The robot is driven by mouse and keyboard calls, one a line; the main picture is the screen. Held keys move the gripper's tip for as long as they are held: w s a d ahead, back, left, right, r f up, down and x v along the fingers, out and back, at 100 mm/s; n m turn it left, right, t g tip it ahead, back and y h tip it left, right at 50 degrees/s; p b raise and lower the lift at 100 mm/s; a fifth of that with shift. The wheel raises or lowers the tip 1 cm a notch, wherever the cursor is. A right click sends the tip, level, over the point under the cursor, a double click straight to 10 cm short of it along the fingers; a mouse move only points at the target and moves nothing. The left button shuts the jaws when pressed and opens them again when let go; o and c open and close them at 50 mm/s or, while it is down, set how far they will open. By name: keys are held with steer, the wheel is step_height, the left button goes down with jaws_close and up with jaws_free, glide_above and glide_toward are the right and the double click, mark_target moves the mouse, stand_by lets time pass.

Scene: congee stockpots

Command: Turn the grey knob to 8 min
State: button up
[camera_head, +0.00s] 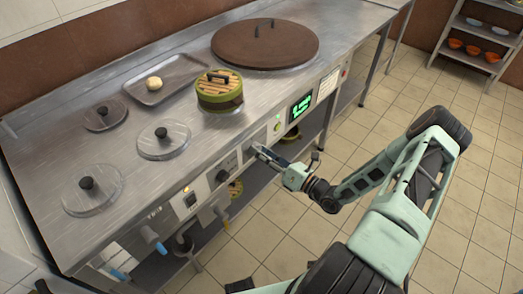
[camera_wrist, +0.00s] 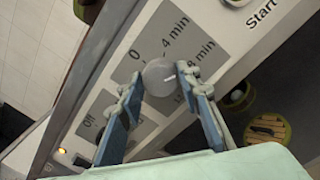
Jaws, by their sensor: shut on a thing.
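The grey knob (camera_wrist: 160,78) is round and sits on a dark grey dial panel in the wrist view. Its short white mark lies right of centre and points roughly rightward, toward my right finger. My gripper (camera_wrist: 159,86) is shut on the knob, one blue finger on each side. In the head view my gripper (camera_head: 257,150) reaches the counter's front panel and hides the knob.
The steel counter (camera_head: 55,150) carries several round lids, a tray (camera_head: 180,73) with a pale bun (camera_head: 154,84), a green steamer (camera_head: 219,91) and a large brown lid (camera_head: 265,48). A green display (camera_head: 301,107) is right of my gripper. A "Start" label shows in the wrist view.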

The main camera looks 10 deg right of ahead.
steer(key=shift+m, duration=0.5)
steer(key=o, duration=1.2)
steer(key=shift+c, duration=0.2)
steer(key=v, duration=1.2)
steer(key=shift+f, duration=0.15)
